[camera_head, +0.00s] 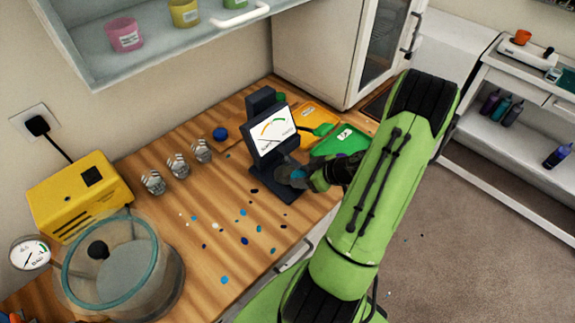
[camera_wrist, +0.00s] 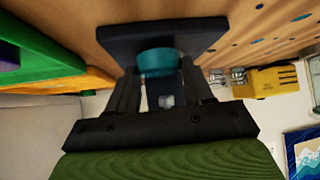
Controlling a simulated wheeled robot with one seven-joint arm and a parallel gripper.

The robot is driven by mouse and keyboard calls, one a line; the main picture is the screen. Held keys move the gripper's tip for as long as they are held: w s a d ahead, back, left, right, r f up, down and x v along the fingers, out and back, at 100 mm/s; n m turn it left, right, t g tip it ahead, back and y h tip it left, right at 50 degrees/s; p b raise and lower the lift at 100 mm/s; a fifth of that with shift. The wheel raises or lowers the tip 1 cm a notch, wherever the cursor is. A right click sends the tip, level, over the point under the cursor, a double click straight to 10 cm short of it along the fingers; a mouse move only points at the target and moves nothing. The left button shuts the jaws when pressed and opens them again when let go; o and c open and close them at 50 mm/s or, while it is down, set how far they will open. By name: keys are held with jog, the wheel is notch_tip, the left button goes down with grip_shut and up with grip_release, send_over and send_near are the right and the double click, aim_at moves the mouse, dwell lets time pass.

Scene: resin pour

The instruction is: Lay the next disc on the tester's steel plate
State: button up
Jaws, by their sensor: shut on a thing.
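The tester (camera_head: 273,133) is dark, with a white dial face, and stands on the wooden bench. Its dark base (camera_head: 277,190) juts toward the front, with the grey round steel plate (camera_head: 284,174) partly showing. My gripper (camera_head: 303,177) is at the right side of this plate, shut on a teal disc (camera_head: 298,174). In the wrist view the teal disc (camera_wrist: 157,62) sits between both fingers, right against the tester's dark base (camera_wrist: 160,38) in the picture. I cannot tell whether the disc touches the plate. My fingers hide part of the plate.
An orange tray (camera_head: 316,114) and a green tray (camera_head: 325,145) lie right of the tester. Coloured spots (camera_head: 224,280) dot the bench in front.

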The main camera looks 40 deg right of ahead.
jog(key=w, duration=0.2)
jog(key=w+a, duration=0.1)
jog(key=w, duration=0.2)
jog(key=shift+r+p, duration=0.1)
jog(key=shift+p, duration=0.3)
jog(key=shift+s+f, duration=0.15)
jog(key=shift+f, duration=0.05)
jog(key=shift+f, duration=0.1)
jog(key=o, duration=1.1)
